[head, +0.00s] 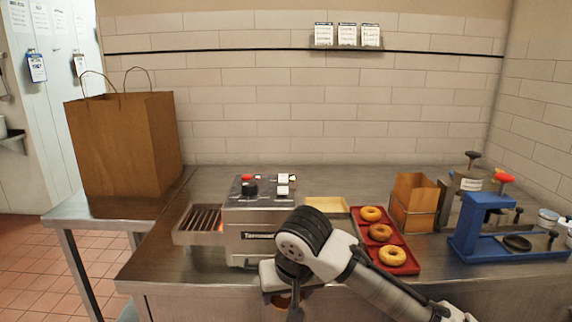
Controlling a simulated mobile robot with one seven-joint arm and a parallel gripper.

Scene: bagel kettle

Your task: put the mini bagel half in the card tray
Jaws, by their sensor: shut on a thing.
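My gripper (284,300) is low in front of the counter's front edge, below the toaster. It is shut on a small brown round piece, the mini bagel half (282,301), which is mostly hidden by the fingers and wrist. A shallow pale yellow tray (326,203), which looks like the card tray, lies on the counter right of the toaster.
The steel toaster (258,215) with a wire rack (200,222) stands left of the tray. Red trays (410,262) with three bagels lie to the right. Beyond are a brown carton (413,200) and a blue press (485,228). A paper bag (125,145) stands on the left table.

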